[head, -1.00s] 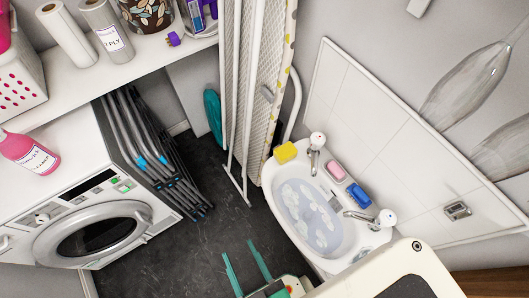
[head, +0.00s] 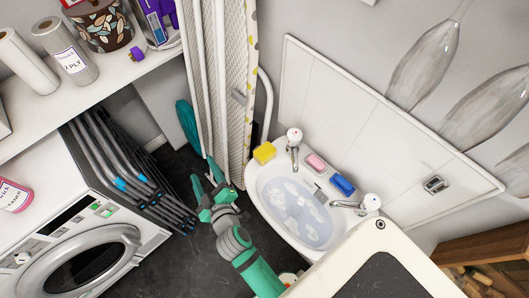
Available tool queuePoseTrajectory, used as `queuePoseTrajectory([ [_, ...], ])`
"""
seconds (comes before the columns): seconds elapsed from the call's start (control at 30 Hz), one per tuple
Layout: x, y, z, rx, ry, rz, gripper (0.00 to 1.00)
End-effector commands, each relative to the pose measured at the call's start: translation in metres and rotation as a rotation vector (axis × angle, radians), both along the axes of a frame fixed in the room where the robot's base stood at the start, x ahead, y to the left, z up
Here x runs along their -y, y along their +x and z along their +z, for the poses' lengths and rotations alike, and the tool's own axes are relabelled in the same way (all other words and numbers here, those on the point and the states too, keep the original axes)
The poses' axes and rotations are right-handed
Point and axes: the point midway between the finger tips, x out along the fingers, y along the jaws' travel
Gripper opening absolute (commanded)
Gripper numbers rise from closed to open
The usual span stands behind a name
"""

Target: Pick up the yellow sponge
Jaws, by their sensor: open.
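The yellow sponge (head: 264,153) lies on the back left rim of the white sink (head: 257,196), left of a tap. My gripper (head: 205,175) is green and grey, in front of the ironing board and left of the sink. Its two fingers are apart with nothing between them. It is to the left of the sponge and lower in the picture, not touching it.
A pink soap bar (head: 315,162) and a blue sponge (head: 342,184) lie on the sink's back rim between two taps. The ironing board (head: 225,120) stands close behind my gripper. A washing machine (head: 75,255) and folded drying rack (head: 130,175) are at left.

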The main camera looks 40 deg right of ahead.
Motion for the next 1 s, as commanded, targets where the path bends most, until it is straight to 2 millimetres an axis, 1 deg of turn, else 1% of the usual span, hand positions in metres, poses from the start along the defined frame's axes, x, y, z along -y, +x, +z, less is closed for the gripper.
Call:
queuePoseTrajectory([
  [0.03, 0.004, 0.022, 0.01, 0.012, -0.021, -0.02, 0.61],
  [0.2, 0.021, 0.079, 0.039, 0.02, -0.079, -0.107, 0.61],
  [0.37, 0.035, 0.128, 0.074, 0.023, -0.111, -0.199, 0.61],
  [0.5, 0.045, 0.165, 0.109, 0.022, -0.118, -0.284, 0.61],
  [0.6, 0.051, 0.187, 0.135, 0.017, -0.113, -0.347, 0.61],
  [0.8, 0.057, 0.222, 0.19, -0.004, -0.073, -0.467, 0.61],
  [0.97, 0.057, 0.242, 0.235, -0.035, -0.014, -0.557, 0.61],
  [1.0, 0.057, 0.245, 0.246, -0.044, 0.003, -0.577, 0.61],
])
